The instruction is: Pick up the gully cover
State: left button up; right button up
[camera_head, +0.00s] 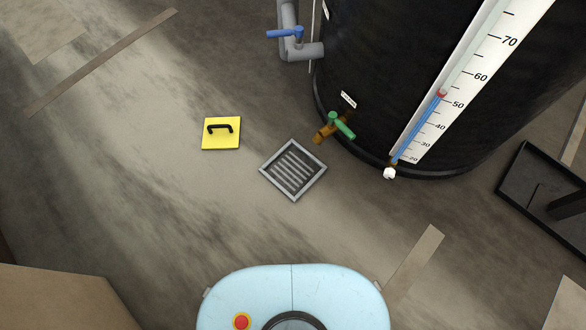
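The gully cover looks to be the yellow square plate (221,142) with a black arched handle (220,128) on top. It lies flat on the floor, left of the middle of the head view. Just to its right, a square grey-framed gully grate (293,170) with parallel bars is set in the floor, turned like a diamond. The yellow plate and the grate are apart, with a small gap of bare floor between them. Neither of my grippers shows in this view.
A large black tank (380,90) stands at the upper right, with a green-handled tap (341,126) near the grate and a level scale (460,80). A grey pipe with a blue valve (285,33) is beside it. A black tray (530,190) lies right. Floor left of the plate is clear.

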aim_at(219, 133)
jog(key=i+j+z, duration=0.3)
jog(key=j, duration=0.35)
jog(key=i+j+z, duration=0.1)
jog(key=j, duration=0.25)
jog(key=i+j+z, duration=0.15)
jog(key=j, duration=0.25)
jog(key=i+j+z, duration=0.15)
jog(key=j, duration=0.25)
jog(key=i+j+z, duration=0.15)
jog(key=j, duration=0.25)
